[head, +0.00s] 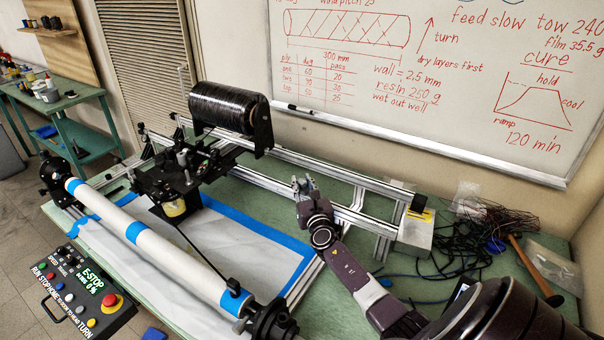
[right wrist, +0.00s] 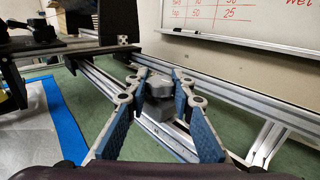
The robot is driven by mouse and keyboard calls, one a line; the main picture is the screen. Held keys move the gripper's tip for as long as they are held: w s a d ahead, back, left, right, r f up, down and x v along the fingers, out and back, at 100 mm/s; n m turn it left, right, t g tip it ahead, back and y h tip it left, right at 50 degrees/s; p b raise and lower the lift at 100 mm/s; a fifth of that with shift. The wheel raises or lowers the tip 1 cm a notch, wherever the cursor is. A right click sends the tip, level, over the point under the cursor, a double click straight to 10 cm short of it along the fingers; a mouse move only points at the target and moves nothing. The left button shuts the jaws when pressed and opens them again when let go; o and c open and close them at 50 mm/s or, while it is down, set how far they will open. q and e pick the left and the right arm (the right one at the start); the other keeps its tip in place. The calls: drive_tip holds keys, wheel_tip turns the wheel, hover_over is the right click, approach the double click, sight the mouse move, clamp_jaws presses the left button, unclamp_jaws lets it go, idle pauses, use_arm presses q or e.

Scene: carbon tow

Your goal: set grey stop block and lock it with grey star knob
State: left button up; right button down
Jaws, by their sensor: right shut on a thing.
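My right gripper (head: 304,187) is at the front rail (head: 250,178), right of the carriage. In the right wrist view its blue-padded fingers (right wrist: 158,84) are closed around a small grey lobed piece, which looks like the grey star knob (right wrist: 158,88). A grey block, which looks like the grey stop block (right wrist: 166,130), shows just below the knob, in front of the rail. The fingers partly hide both, and I cannot tell whether the block touches the rail. In the head view the gripper hides most of these parts. My left gripper is not in view.
The carriage (head: 172,178) with a black tow spool (head: 228,107) stands left of the gripper. A white mandrel (head: 152,243) lies in front, above blue-taped sheeting. A metal box (head: 416,229), black cables (head: 470,245) and a hammer (head: 535,270) are to the right.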

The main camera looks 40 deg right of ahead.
drive_tip(key=shift+r+m+g+h+p, duration=0.1)
drive_tip(key=shift+m+g+h+p, duration=0.35)
drive_tip(key=shift+m+g+h, duration=0.55)
drive_tip(key=shift+m+h, duration=0.3)
drive_tip(key=shift+h, duration=0.4)
drive_tip(key=m+g+h+b, duration=0.1)
drive_tip(key=m+g+h, duration=0.1)
drive_tip(key=shift+f+g+b, duration=0.25)
drive_tip(key=shift+g+b, duration=0.1)
drive_tip(key=shift+g, duration=0.05)
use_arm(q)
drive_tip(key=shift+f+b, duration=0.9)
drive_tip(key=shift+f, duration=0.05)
use_arm(e)
drive_tip(key=shift+r+m+g+h, duration=0.1)
drive_tip(key=shift+m+g+h, duration=0.9)
drive_tip(key=shift+g, duration=0.1)
drive_tip(key=c, duration=1.6)
unclamp_jaws()
drive_tip(key=shift+d, duration=0.1)
